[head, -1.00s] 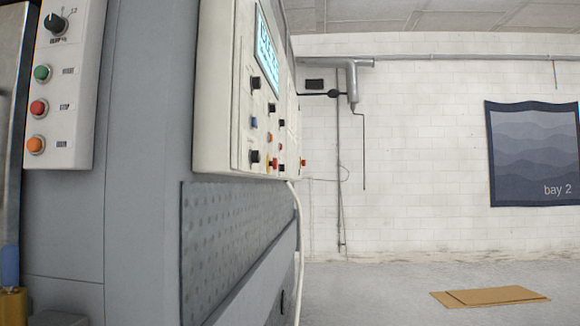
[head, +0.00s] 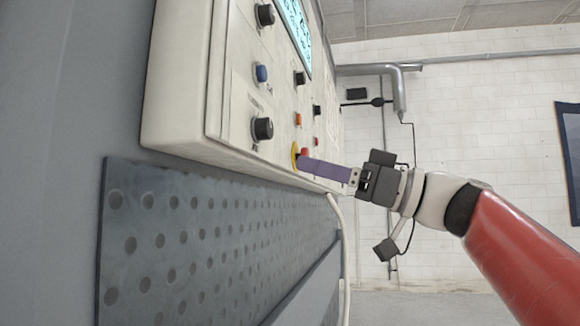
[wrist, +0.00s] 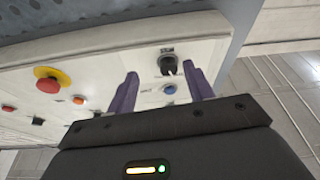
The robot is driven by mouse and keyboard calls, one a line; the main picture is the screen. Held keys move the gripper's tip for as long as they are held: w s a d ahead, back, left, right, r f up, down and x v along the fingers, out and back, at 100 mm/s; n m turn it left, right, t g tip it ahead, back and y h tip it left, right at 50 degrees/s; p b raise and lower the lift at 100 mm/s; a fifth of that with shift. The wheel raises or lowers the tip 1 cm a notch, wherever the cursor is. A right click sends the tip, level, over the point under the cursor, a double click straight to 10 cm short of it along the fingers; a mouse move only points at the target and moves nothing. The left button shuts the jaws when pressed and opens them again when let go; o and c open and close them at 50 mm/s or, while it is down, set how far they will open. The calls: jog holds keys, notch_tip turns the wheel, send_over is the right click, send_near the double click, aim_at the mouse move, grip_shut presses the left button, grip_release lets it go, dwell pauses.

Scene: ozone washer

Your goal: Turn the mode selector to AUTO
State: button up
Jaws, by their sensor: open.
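A black knob (wrist: 168,65) with a small label plate sits near the edge of the pale control panel (wrist: 100,50). It matches the lower black knob (head: 262,128) in the head view. Its label is too small to read, so I cannot confirm that it is the mode selector. My gripper (wrist: 162,72) is open, with its purple fingers on either side of this knob in the wrist view and nothing held. In the head view my gripper (head: 302,165) points at the panel and overlaps the emergency stop. I cannot tell the exact gap to the knob.
A red emergency stop (wrist: 48,82) on a yellow collar sits left of the fingers. A blue button (wrist: 169,89) is beside the knob. Other black knobs (head: 264,15) and an orange button (head: 298,119) share the panel. A dimpled grey plate (head: 180,240) lies below.

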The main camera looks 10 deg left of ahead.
aim_at(270, 130)
jog(key=shift+n+g+y, duration=0.5)
jog(key=shift+n+g, duration=0.1)
jog(key=shift+n, duration=0.3)
jog(key=a+r+p, duration=0.2)
jog(key=a+r, duration=0.1)
jog(key=s+a+r+p, duration=0.1)
jog(key=r, duration=0.1)
jog(key=shift+a, duration=0.35)
jog(key=shift+w+a+p, duration=0.1)
jog(key=shift+a+p, duration=0.2)
jog(key=shift+a, duration=0.2)
jog(key=c, duration=1)
